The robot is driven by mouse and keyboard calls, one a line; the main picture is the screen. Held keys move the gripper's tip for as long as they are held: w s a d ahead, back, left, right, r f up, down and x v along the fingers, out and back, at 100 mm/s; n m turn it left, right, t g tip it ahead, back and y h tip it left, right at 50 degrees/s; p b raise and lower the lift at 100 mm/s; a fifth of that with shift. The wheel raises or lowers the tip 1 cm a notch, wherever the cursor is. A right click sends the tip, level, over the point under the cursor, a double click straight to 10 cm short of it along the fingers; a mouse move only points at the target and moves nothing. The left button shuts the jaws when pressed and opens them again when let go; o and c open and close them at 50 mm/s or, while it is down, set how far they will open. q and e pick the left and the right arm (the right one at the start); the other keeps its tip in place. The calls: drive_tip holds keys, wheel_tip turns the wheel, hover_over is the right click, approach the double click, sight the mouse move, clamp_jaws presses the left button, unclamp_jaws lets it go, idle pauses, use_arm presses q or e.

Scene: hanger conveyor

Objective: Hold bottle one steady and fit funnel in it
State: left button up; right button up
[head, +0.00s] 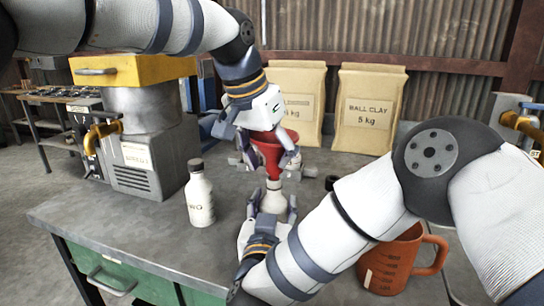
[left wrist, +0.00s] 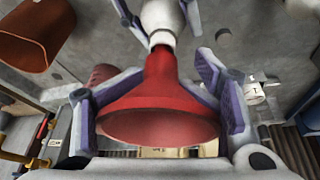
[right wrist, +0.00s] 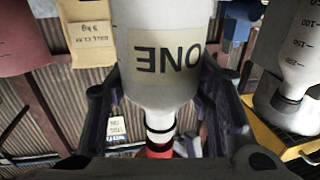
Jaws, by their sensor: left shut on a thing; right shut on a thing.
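Bottle one (head: 273,200) is white and stands upright on the bench, with its label "ONE" facing the right wrist view (right wrist: 165,60). My right gripper (head: 268,212) is shut on its body. The red funnel (head: 270,150) is above it, wide mouth up and stem down. My left gripper (head: 268,162) is shut around the funnel's cone, as the left wrist view (left wrist: 160,105) shows. The stem's lower end meets the bottle's neck (left wrist: 162,38), roughly in line with it. How deep the tip sits in the mouth is hidden.
Another white bottle (head: 200,198) with a dark cap stands to the left. An orange jug (head: 395,262) is at the right, partly behind my right arm. A loose dark cap (head: 331,182) lies nearby. Clay bags (head: 370,110) and a yellow-topped machine (head: 140,130) stand behind.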

use_arm(q)
drive_tip(key=shift+f, duration=0.7)
idle(0.5)
drive_tip(key=o, duration=1.1)
drive_tip(key=shift+c, duration=0.2)
drive_tip(key=o, duration=0.6)
drive_tip(key=v, duration=1.2)
use_arm(e)
drive_tip(key=o, duration=1.2)
